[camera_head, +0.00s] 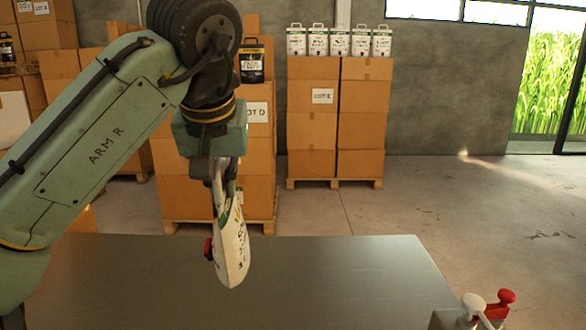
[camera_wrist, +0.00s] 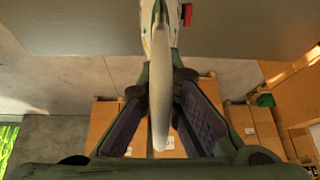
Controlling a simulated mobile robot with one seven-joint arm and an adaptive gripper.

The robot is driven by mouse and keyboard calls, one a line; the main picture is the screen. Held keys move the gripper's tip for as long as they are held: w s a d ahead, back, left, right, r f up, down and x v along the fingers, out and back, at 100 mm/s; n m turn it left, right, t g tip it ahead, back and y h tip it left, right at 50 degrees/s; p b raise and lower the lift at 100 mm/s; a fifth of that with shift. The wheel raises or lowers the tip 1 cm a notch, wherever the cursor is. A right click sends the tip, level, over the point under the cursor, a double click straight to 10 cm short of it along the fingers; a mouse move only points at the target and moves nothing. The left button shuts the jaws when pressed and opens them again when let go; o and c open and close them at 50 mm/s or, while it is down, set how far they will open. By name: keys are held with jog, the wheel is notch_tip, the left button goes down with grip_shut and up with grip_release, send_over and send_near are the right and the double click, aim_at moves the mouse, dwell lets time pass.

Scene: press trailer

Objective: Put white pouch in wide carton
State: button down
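The white pouch (camera_head: 234,252) has green and dark print and a red cap at its left side. It hangs upright, slightly tilted, from my gripper (camera_head: 225,172), over the metal table. My gripper is shut on the pouch's upper end. In the wrist view the pouch (camera_wrist: 160,100) shows edge-on between the two dark finger pads of my gripper (camera_wrist: 161,82), with the red cap beyond. I cannot pick out which box, if any, is the wide carton; the cartons in view are stacked on pallets.
The bare metal table (camera_head: 340,275) lies below the pouch. A red and a white lever-like part (camera_head: 488,304) stand at its right front corner. Behind are stacked cartons (camera_head: 313,130) on pallets, with several white packs (camera_head: 340,42) and a black pack (camera_head: 252,62) on top. Open floor lies right.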

jog(key=shift+w+d+r+n+t, duration=0.15)
jog(key=shift+w+d+r+t, duration=0.2)
jog(key=shift+r, duration=0.4)
jog(key=shift+w+d+r+n+t, duration=0.2)
jog(key=shift+w+r+t, duration=0.25)
jog(key=shift+r, duration=0.25)
jog(key=shift+w+d+r+n+t, duration=0.15)
jog(key=shift+w+d+r+t, duration=0.2)
jog(key=shift+r, duration=0.4)
jog(key=shift+a, duration=0.1)
